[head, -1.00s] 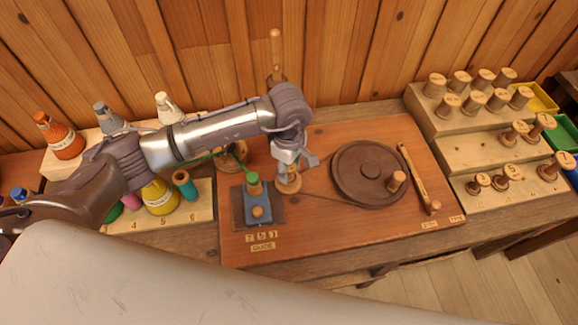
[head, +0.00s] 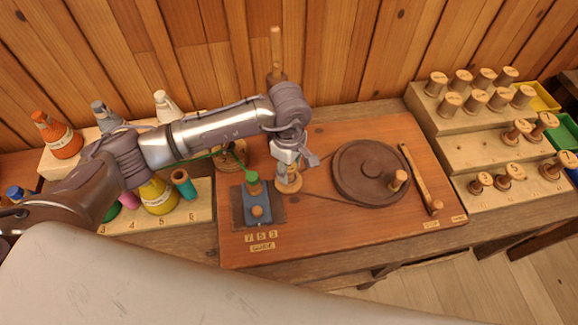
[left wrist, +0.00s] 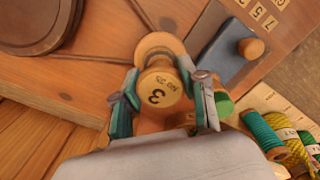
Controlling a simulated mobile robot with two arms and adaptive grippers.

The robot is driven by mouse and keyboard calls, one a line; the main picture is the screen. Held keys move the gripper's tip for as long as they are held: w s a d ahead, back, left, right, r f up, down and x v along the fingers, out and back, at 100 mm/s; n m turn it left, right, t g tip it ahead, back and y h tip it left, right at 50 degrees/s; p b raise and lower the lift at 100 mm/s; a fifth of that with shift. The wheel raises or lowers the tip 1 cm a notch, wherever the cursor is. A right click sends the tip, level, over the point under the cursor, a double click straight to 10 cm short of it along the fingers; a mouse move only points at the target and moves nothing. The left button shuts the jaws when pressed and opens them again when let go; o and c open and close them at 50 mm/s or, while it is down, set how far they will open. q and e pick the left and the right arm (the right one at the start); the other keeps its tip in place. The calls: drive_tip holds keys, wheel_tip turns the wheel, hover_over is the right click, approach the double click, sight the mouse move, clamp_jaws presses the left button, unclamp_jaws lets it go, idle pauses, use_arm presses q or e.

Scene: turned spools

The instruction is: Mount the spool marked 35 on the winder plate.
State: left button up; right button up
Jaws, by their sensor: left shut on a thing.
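My left gripper (head: 287,165) is shut on a pale wooden spool (head: 288,186) over the brown winder board (head: 330,235), between the blue guide block and the dark wheel. In the left wrist view the spool's round top (left wrist: 160,90) sits between the two fingers (left wrist: 163,103). A large 3 shows on it, with smaller marks too blurred to read surely. The spool's wide flange shows beyond its top. I cannot tell whether its lower end is fully seated, as the spindle under it is hidden. My right gripper is not in view.
The dark wheel (head: 370,172) with a wooden knob is to the right. A stepped rack (head: 455,155) of spools stands far right. Coloured thread cones stand on a left rack (head: 200,212).

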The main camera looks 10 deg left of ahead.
use_arm(q)
drive_tip(key=shift+f+b, duration=0.35)
drive_tip(key=shift+f, duration=0.05)
drive_tip(key=o, duration=0.7)
drive_tip(key=shift+r, duration=0.15)
drive_tip(key=shift+r+p, duration=1.45)
drive_tip(key=shift+r, duration=1.2)
drive_tip(key=shift+r+p, duration=1.2)
drive_tip(key=shift+r, duration=1.6)
drive_tip(key=shift+s+f, duration=0.1)
